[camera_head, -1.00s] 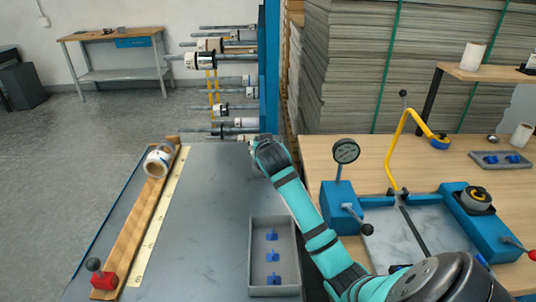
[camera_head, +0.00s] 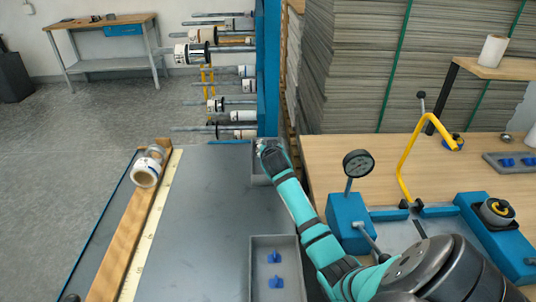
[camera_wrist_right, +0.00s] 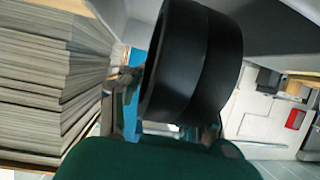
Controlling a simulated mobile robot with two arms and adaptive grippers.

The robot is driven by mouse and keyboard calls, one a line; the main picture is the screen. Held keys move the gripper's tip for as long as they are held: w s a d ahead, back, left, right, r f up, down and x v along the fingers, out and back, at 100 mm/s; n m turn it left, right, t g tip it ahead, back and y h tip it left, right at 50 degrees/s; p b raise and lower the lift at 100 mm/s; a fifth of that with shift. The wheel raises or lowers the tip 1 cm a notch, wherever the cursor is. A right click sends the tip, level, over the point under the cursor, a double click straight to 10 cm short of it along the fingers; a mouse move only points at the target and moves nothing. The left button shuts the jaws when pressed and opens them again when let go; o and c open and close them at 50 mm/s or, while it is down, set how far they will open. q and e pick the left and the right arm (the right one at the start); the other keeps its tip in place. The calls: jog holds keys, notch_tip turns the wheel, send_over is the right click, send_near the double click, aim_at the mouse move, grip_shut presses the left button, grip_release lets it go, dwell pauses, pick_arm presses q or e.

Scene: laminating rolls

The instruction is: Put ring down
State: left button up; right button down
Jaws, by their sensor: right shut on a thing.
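A black ring (camera_wrist_right: 190,65) fills the upper middle of the right wrist view, close to the camera. My right gripper (camera_wrist_right: 170,125) is shut on it. In the head view, my right gripper (camera_head: 268,150) is at the far right corner of the grey bench, over a small grey tray (camera_head: 259,178). The ring cannot be made out clearly there, and its gap to the tray cannot be told. My left gripper is not in view.
A grey tray with blue pieces (camera_head: 262,242) is at the front right. A rack with rolls (camera_head: 268,70) stands behind. The bench middle is clear.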

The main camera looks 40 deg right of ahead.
notch_tip(320, 180, down, 3)
jog(key=shift+r, duration=0.15)
jog(key=c, duration=1.4)
grip_release()
jog(key=o, duration=0.4)
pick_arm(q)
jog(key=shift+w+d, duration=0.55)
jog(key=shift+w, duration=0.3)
pick_arm(e)
jog(key=shift+r, duration=0.1)
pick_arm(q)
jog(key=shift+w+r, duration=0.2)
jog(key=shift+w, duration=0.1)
pick_arm(e)
jog(key=v, duration=1.2)
